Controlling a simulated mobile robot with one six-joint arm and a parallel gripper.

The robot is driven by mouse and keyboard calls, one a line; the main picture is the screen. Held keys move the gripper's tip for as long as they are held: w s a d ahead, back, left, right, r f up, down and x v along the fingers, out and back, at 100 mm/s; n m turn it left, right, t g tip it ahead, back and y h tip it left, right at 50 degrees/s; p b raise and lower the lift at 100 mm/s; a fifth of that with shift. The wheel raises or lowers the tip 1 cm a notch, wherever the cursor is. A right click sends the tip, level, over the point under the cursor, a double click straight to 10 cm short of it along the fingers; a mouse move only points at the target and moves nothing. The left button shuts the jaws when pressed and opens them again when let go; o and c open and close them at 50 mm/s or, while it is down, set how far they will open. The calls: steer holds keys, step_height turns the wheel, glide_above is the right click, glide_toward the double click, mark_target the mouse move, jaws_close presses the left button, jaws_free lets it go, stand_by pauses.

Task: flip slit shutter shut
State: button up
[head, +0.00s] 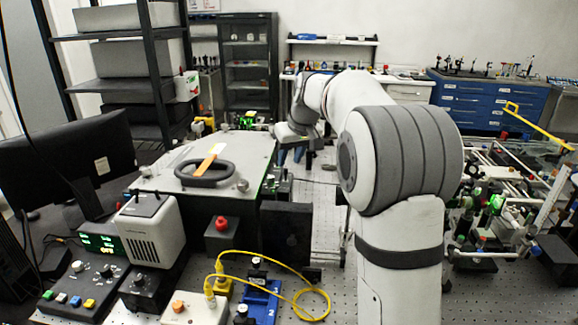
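A large grey box (240,160), which looks like the spectrometer housing, stands left of centre with a dark handle (203,174) on its lid. An orange and cream strip (210,157) lies across the handle. I cannot make out a slit shutter on it; the box's far side is hidden. My arm reaches away from the camera past the right of the box. My gripper (291,155) is small and far off, beside the box's back right corner. Its fingers are too small to tell open from shut, and I cannot see whether it touches anything.
Control boxes with knobs and buttons (80,290) and a yellow cable (320,292) fill the front left. A black panel (287,232) stands before the box. Optics on rails (500,200) crowd the right. Some perforated bench (325,240) is bare left of my arm.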

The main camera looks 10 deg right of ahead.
mark_target(286, 169)
steer(key=shift+x, duration=2.1)
steer(key=shift+c, duration=0.4)
jaws_close()
